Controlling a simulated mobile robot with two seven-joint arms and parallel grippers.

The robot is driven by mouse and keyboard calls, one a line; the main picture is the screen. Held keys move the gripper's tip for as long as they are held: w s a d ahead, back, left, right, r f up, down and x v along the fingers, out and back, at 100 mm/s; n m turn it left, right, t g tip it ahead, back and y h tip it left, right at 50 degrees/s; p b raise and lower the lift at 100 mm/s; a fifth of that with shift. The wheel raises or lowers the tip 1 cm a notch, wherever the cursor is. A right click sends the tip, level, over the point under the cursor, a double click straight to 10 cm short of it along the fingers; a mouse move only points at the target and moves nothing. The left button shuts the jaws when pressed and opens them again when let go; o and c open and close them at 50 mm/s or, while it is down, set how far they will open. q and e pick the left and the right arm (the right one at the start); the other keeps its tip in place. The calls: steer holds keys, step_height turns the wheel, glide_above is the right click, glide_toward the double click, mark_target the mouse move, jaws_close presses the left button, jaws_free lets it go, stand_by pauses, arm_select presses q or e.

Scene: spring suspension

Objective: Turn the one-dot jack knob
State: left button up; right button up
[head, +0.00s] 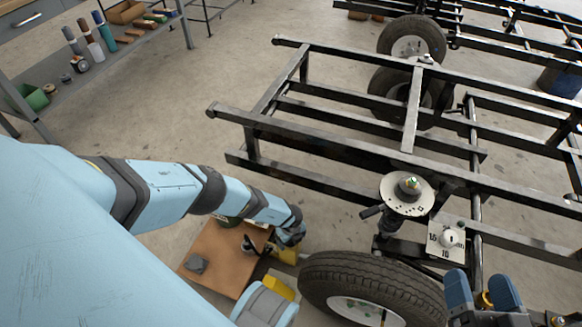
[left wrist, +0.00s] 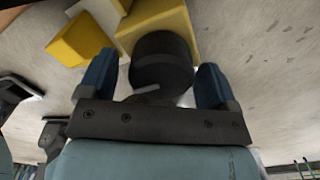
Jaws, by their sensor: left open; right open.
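In the left wrist view a dark round knob (left wrist: 162,62) sits against a yellow block (left wrist: 150,20). My left gripper (left wrist: 155,76) is open, with one blue finger on each side of the knob; I cannot tell if they touch it. No dot marking on the knob is legible. In the head view my left arm reaches down beside yellow blocks (head: 282,287) left of the tyre; its fingers and the knob are hidden or too small to make out there. My right gripper (head: 481,292) is open at the lower right, with no object clearly held.
A black frame (head: 330,150) fills the right side. A tyre (head: 375,270) stands in front, below a round metal plate (head: 407,193) and a white dial plate (head: 434,243). A brown board (head: 205,250) lies left. A shelf with tools stands upper left; floor between is clear.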

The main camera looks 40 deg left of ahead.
arm_select(q)
steer(key=c, duration=0.9)
steer(key=shift+m, duration=0.3)
